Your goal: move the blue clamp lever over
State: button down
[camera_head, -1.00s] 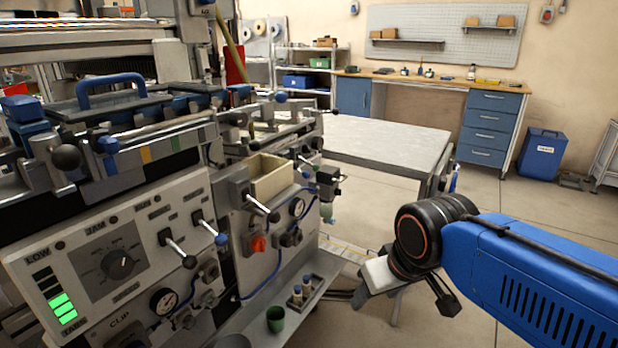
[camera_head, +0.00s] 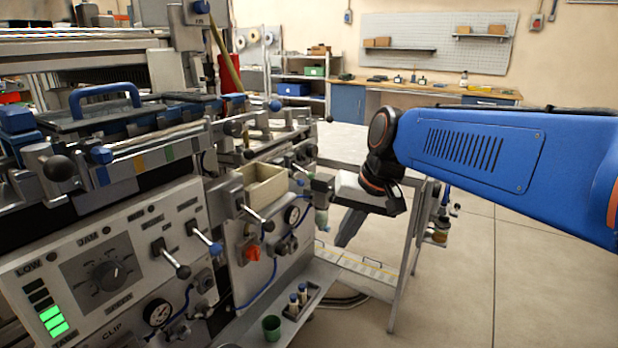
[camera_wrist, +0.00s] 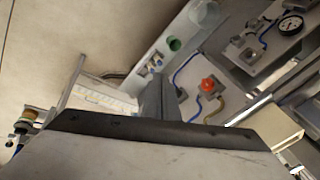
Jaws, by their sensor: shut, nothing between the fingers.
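Several levers show on the machine in the head view. A lever with a blue tip (camera_head: 216,248) sticks out of the control panel, beside a black-tipped lever (camera_head: 183,271). Other blue knobs sit on the clamp bar at the left (camera_head: 102,155) and on the upper rail (camera_head: 275,105). I cannot tell for sure which is the blue clamp lever. My gripper (camera_head: 347,232) is right of the machine, pointing down, apart from these levers. In the wrist view my gripper (camera_wrist: 165,95) is shut and empty; part of its front is hidden by the wrist housing.
A low shelf holds a green cup (camera_head: 271,327) and vials (camera_head: 298,297). A metal table stands behind my arm. The floor at right is clear.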

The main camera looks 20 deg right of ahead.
jog(key=w+d+r+m+y, duration=0.1)
jog(key=w+r+m, duration=0.15)
jog(key=w, duration=0.35)
jog(key=w+d+r+m+y, duration=0.1)
jog(key=w+d+r+y, duration=0.1)
jog(key=w+r, duration=0.35)
jog(key=m+y, duration=0.2)
send_near(309, 175)
jog(key=s, duration=0.2)
jog(key=shift+w+a+r, duration=0.1)
jog(key=shift+a+r, duration=0.1)
jog(key=shift+a, duration=0.1)
jog(key=x, duration=1)
jog(key=shift+w, duration=0.15)
jog(key=shift+r, duration=0.1)
jog(key=shift+r+h, duration=0.15)
jog(key=shift+h, duration=0.15)
